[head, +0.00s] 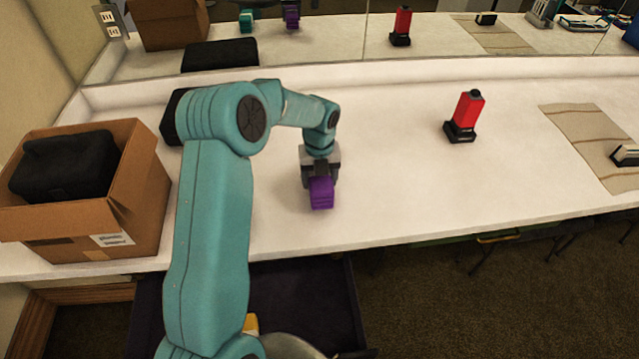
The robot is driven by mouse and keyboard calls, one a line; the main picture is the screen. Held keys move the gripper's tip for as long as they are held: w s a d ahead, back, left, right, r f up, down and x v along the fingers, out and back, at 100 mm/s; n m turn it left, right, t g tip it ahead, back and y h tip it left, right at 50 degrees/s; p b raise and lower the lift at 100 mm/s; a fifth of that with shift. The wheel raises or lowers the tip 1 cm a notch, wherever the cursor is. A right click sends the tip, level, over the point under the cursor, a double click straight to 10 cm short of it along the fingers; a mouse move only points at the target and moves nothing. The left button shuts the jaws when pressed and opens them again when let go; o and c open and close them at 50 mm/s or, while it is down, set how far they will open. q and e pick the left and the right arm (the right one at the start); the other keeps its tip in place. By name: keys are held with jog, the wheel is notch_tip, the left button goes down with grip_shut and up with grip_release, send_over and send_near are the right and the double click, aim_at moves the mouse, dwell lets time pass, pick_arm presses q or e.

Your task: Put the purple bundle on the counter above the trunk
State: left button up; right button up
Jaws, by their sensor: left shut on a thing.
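The purple bundle (321,193) is in the jaws of my left gripper (320,180), in the middle of the head view. The gripper points down and is shut on the bundle, low over or at the white counter (400,170); I cannot tell whether the bundle touches it. Below the counter's front edge is a dark, open box-like thing (305,290), likely the trunk, partly hidden by my left arm. My right gripper is not in view.
A cardboard box (130,200) holding a black case (65,165) stands at the left. Another black case (172,118) is behind my arm. A mirror (330,45) runs along the back.

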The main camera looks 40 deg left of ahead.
pick_arm(q)
notch_tip(320, 180, down, 2)
jog(key=shift+f, duration=0.25)
jog(key=shift+w+f, duration=0.1)
jog(key=shift+f, duration=0.15)
jog(key=o, duration=1)
jog(key=shift+c, duration=0.2)
jog(key=shift+o, duration=1.2)
notch_tip(320, 180, up, 12)
jog(key=shift+r+b, duration=0.25)
jog(key=shift+b, duration=0.05)
